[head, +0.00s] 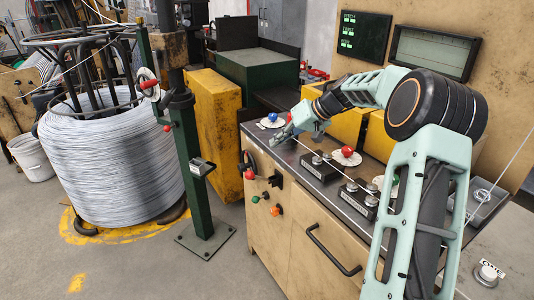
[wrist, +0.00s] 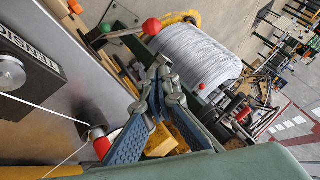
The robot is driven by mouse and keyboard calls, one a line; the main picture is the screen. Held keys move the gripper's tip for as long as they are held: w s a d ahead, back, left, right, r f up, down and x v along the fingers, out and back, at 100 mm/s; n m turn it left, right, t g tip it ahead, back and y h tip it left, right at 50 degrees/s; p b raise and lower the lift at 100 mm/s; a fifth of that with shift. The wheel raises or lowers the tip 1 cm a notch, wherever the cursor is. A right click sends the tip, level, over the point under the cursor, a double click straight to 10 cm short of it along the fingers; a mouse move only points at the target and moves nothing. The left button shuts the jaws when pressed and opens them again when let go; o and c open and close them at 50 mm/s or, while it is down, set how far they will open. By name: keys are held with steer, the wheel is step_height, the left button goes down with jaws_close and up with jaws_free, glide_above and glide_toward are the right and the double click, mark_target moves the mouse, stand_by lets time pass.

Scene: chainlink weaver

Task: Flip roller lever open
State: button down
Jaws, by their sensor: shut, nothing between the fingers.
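I cannot tell for sure which control is the roller lever. A red-knobbed lever (head: 249,173) is on the cabinet's front near its far left corner. In the wrist view a red ball (wrist: 152,26) shows beyond the fingertips. My gripper (head: 278,142) is over the far left end of the cabinet top, close to a blue ball knob (head: 272,116) on a pale disc. In the wrist view my gripper (wrist: 167,78) is shut and empty, its tips together. A short roller (wrist: 101,143) with a red part is left of the fingers, with wire passing it.
A black tension block (wrist: 28,62) stands on the steel top. A red ball knob (head: 347,151) sits farther right. Beyond the cabinet are a green post (head: 200,185), a yellow box (head: 214,118) and a large wire coil (head: 110,155).

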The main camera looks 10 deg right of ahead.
glide_above(261, 178)
step_height(261, 178, down, 6)
steer(key=f, duration=0.1)
steer(key=a+f, duration=0.1)
steer(key=s+f, duration=0.1)
steer(key=f, duration=0.1)
steer(key=shift+s+a, duration=0.1)
steer(key=shift+a, duration=0.3)
steer(key=shift+f, duration=0.2)
steer(key=shift+s+a+b, duration=0.1)
steer(key=shift+a+b, duration=0.15)
steer(key=shift+b, duration=0.15)
